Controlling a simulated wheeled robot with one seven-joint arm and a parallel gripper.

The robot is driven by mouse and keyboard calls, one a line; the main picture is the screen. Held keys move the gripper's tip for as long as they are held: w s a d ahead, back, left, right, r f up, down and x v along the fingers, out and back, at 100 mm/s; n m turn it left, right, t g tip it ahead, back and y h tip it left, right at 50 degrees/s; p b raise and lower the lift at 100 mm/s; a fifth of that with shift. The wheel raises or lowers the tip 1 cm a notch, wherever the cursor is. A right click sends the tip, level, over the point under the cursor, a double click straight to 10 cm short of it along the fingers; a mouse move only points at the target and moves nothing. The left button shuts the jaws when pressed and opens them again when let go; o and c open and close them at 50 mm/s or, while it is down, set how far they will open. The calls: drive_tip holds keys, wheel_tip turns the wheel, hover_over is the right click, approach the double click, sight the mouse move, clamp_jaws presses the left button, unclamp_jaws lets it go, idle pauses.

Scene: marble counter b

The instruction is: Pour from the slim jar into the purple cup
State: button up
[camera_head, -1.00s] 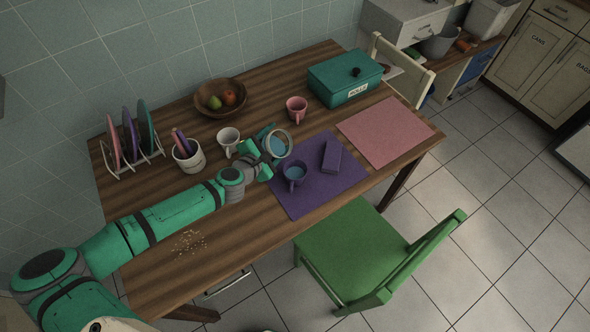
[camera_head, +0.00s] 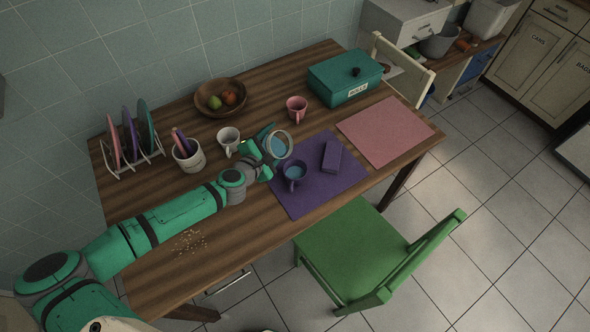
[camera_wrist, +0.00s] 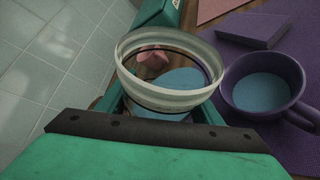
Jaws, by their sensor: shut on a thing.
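The slim jar (camera_head: 279,145) is clear with a pale rim and holds blue contents. My gripper (camera_head: 262,150) is shut on it, above the table beside the purple mat. In the wrist view the jar's open mouth (camera_wrist: 170,97) faces the camera, with blue inside. The purple cup (camera_head: 294,183) stands upright on the purple mat, just below and right of the jar. It has blue contents too, and in the wrist view the cup (camera_wrist: 228,100) is right of the jar, apart from it. The jar's lower part is hidden by my gripper.
The purple mat (camera_head: 312,200) also bears a purple block (camera_head: 332,156). A white mug (camera_head: 228,139), a pink mug (camera_head: 297,107), a fruit bowl (camera_head: 207,107) and a utensil pot (camera_head: 190,164) stand nearby. Crumbs (camera_head: 188,241) lie on the front left. The pink mat (camera_head: 385,132) is bare.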

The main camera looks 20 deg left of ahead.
drive_tip(key=shift+a+m+p, duration=0.15)
drive_tip(key=shift+m+p, duration=0.3)
drive_tip(key=shift+m, duration=0.05)
idle(1.5)
drive_tip(key=shift+w+a+r+m+t+y, duration=0.1)
drive_tip(key=shift+r+m+t+y, duration=0.2)
drive_tip(key=shift+r+m+y, duration=0.25)
idle(1.6)
drive_tip(key=shift+f+n+h, duration=0.35)
drive_tip(key=shift+f+n, duration=0.25)
drive_tip(key=shift+n, duration=0.05)
drive_tip(key=shift+d+r+n, duration=0.1)
drive_tip(key=shift+d+n, duration=0.15)
drive_tip(key=shift+n, duration=0.05)
